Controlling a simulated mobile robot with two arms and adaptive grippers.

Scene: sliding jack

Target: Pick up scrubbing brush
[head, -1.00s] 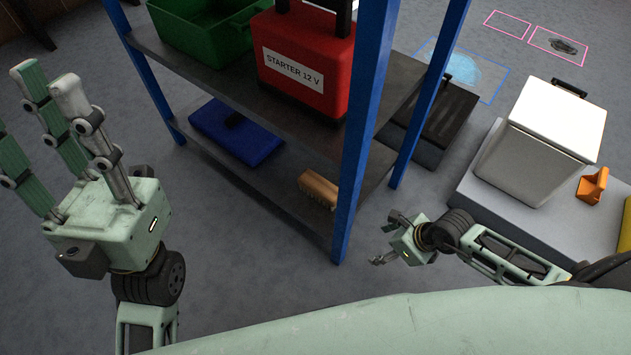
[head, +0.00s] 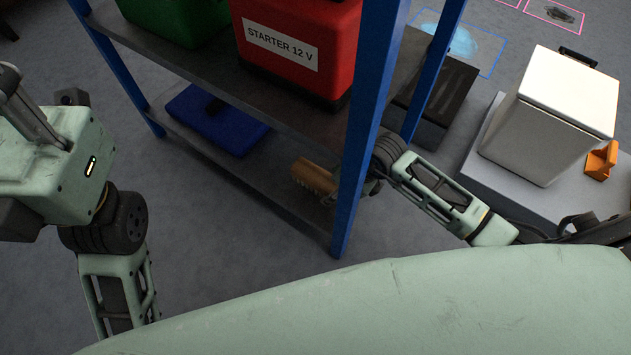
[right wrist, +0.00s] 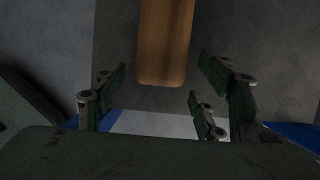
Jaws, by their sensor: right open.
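The scrubbing brush (head: 313,177) has a wooden brown block and lies on the lower shelf (head: 270,190) near its right end. In the right wrist view the brush (right wrist: 165,45) runs from the top edge toward my right gripper (right wrist: 165,95). That gripper is open, with its fingers on both sides of the brush's near end and not touching it. In the head view the blue post partly hides my right gripper. My left gripper is mostly cut off at the left edge; only its body and part of a finger show, away from the shelf.
The blue front post (head: 362,140) stands close to my right wrist. A red starter box (head: 295,50) and a green crate (head: 175,20) are on the upper shelf. A blue case (head: 215,118) lies left of the brush. A white-lidded bin (head: 550,115) stands at right.

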